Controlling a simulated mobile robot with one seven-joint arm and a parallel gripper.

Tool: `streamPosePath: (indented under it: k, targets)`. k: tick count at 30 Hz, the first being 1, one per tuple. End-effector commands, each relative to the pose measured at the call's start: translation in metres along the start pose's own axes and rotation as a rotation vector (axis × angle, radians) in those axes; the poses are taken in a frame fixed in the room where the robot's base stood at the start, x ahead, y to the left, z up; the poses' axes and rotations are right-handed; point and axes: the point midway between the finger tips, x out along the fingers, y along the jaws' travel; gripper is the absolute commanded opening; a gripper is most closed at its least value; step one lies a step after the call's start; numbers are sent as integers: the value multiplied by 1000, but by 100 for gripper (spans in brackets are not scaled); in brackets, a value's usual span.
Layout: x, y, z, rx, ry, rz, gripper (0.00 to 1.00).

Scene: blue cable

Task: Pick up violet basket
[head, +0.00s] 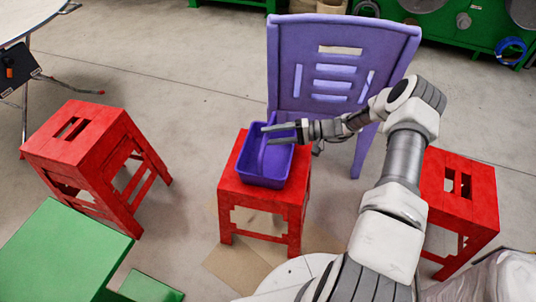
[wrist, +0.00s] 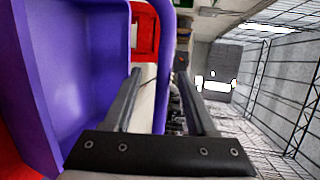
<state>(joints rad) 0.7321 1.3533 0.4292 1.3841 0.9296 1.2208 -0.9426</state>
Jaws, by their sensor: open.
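The violet basket (head: 262,181) sits upright on a red stool (head: 265,208) in the middle of the head view. A handle arches over it. My gripper (head: 267,135) reaches in from the right, above the basket, with its two fingers open. In the wrist view, the basket (wrist: 88,75) fills the left side. Its handle (wrist: 164,70) runs between the two open fingers of my gripper (wrist: 163,80), with a gap showing on both sides. I cannot tell whether the handle touches a finger.
A violet chair (head: 330,85) stands just behind the stool. Other red stools stand at left (head: 90,160) and right (head: 462,200). A green table (head: 62,255) is at lower left. A blue coil (head: 511,50) hangs on green furniture at the back right. Grey floor lies between the stools.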

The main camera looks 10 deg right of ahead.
Motion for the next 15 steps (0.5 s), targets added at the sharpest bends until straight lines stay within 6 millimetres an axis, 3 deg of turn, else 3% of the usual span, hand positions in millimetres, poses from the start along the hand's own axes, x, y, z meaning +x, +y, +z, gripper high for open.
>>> streamPosePath:
  k: [8, 15]
  targets:
    - [41, -2, 1, -1, -4, 0, 57]
    - [45, -3, 1, 0, -1, 0, 57]
